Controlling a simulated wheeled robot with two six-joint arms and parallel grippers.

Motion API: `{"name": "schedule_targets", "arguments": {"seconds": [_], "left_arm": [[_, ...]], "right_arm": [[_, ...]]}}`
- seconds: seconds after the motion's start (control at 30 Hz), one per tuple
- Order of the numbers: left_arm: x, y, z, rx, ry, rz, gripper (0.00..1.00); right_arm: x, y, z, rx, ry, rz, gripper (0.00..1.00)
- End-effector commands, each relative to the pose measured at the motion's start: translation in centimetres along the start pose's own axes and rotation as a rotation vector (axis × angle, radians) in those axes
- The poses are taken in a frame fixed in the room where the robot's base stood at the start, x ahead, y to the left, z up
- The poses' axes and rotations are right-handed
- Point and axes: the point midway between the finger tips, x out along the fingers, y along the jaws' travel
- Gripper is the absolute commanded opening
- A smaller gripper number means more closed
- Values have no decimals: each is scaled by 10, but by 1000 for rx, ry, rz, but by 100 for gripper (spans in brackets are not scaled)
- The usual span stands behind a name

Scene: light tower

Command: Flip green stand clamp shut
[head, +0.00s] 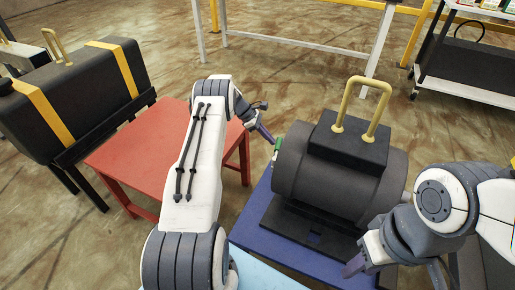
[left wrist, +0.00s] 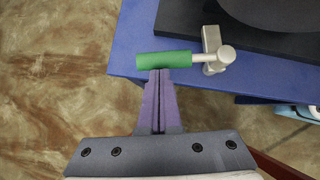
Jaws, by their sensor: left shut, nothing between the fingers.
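The clamp's green handle (left wrist: 163,59) lies level across the left wrist view, joined by a thin rod to a grey metal clamp body (left wrist: 213,52) at the edge of the blue stand (left wrist: 130,45). In the head view a bit of the green handle (head: 277,144) shows at the left end of the dark drum. My left gripper (left wrist: 159,74) is shut and empty, its purple fingertips right at the handle's near edge; I cannot tell whether they touch. It also shows in the head view (head: 266,134). My right gripper (head: 355,266) is low at the front right, its opening unclear.
The dark drum (head: 310,182) with a yellow handle (head: 362,105) rests on the blue stand. A red table (head: 145,160) stands to the left, with a black tank (head: 75,105) with yellow straps beyond it. A shelf cart (head: 470,90) stands at the back right.

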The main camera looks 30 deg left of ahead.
Motion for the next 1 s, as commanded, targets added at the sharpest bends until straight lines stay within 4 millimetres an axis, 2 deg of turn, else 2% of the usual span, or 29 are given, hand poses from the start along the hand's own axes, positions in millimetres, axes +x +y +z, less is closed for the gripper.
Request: {"name": "schedule_targets", "arguments": {"seconds": [0.3,1.0], "left_arm": [[12,1,16,7,0,-3,0],[16,1,20,5,-6,-6,0]], "right_arm": [[-1,0,0,0,0,0,40],[0,0,0,0,0,0,40]]}}
